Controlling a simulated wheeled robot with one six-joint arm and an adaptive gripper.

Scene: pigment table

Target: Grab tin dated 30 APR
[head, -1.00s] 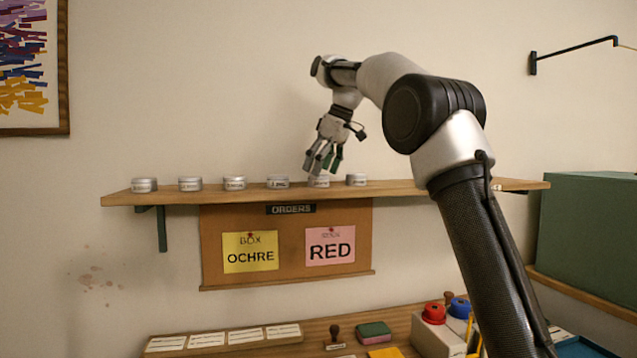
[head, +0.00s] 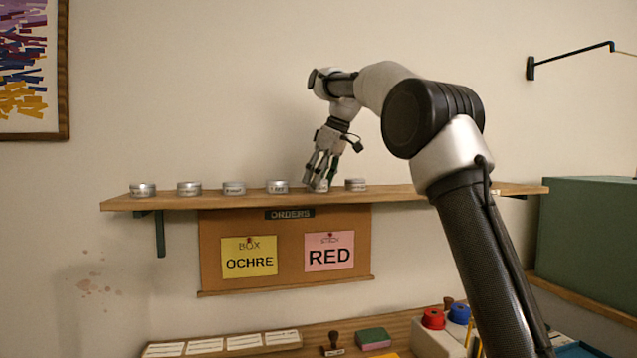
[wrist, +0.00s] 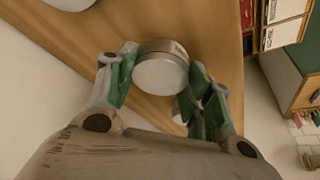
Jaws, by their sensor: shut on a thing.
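Several small round silver tins with pale labels stand in a row on the wooden shelf (head: 400,192). My gripper (head: 318,185) points down at the shelf and is shut on the fifth tin from the left. In the wrist view this tin (wrist: 160,72) is between the two green-padded fingers, its flat lid facing the camera. In the head view the fingers mostly hide it, and it appears at shelf level. Its date is not readable. The neighbouring tins are the fourth (head: 277,187) and the rightmost (head: 355,185); their labels are too small to read surely.
More tins stand to the left (head: 143,190), (head: 189,188), (head: 234,188). An orders board (head: 288,278) with yellow and pink notes hangs below the shelf. A green cabinet (head: 590,240) stands at the right.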

